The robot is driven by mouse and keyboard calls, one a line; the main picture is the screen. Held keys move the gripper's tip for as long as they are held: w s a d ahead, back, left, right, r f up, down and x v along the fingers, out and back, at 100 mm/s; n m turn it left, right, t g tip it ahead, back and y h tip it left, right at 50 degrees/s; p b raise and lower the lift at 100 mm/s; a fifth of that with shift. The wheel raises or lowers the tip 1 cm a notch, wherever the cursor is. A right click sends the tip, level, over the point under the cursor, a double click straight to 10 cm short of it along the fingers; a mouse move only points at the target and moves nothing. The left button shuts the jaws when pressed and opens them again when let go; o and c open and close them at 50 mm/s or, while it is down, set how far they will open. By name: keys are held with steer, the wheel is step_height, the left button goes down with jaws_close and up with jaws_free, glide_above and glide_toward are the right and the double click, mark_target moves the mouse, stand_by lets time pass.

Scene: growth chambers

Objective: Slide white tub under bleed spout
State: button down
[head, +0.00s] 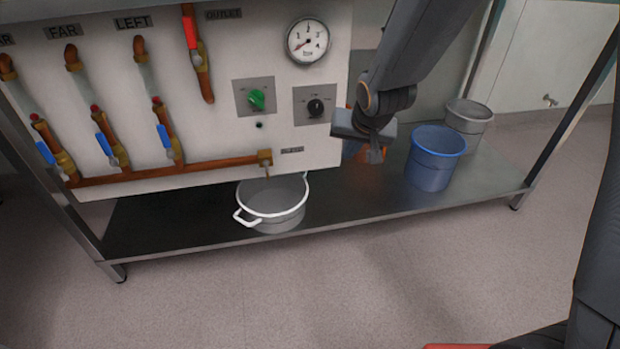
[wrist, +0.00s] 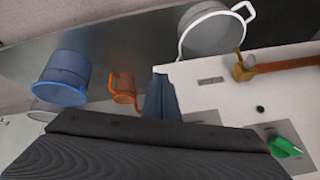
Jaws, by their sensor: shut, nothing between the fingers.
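The white tub (head: 272,206) stands on the dark lower shelf, with a white rim and a looped handle at its front left. The bleed spout (head: 266,170) is the small brass fitting at the right end of the copper pipe, and in the head view it overlaps the tub's opening. The tub (wrist: 212,34) and the spout (wrist: 241,66) also show in the wrist view, at the top right. My gripper (head: 375,154) hangs to the right of the tub, clear of it, in front of an orange container. Its fingers (wrist: 162,98) are together and hold nothing.
A blue bucket (head: 434,160) and a grey bucket (head: 468,122) stand on the shelf (head: 345,207) at the right. The orange container (wrist: 123,90) is near my gripper. The white panel (head: 225,130) carries valves, knobs and a gauge. Bare shelf lies right of the tub.

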steer(key=w+d+f+m+t+y, duration=0.3)
steer(key=w+f+m+t, duration=0.1)
steer(key=w+f, duration=1.15)
steer(key=s+a+f+m+t+y, duration=0.1)
steer(key=a+f+y, duration=0.1)
steer(key=f, duration=0.2)
steer(key=s+a+f+m+y, duration=0.2)
steer(key=f+y, duration=0.1)
steer(key=f, duration=0.1)
steer(key=s+a+f+m+t+y, duration=0.1)
steer(key=a+f+y, duration=0.1)
steer(key=a+f, duration=0.1)
steer(key=shift+s+f+t+y, duration=0.15)
steer(key=shift+s+f+y, duration=0.05)
steer(key=shift+f, duration=0.2)
steer(key=shift+s+f+t+y, duration=0.15)
steer(key=shift+f+y, duration=0.05)
steer(key=shift+f, duration=0.2)
steer(key=shift+a+f+m, duration=0.1)
steer(key=shift+a+m, duration=0.05)
steer(key=shift+m, duration=0.15)
steer(key=shift+w+a, duration=0.15)
steer(key=shift+a, duration=0.1)
steer(key=b+x, duration=0.3)
steer(key=x, duration=0.6)
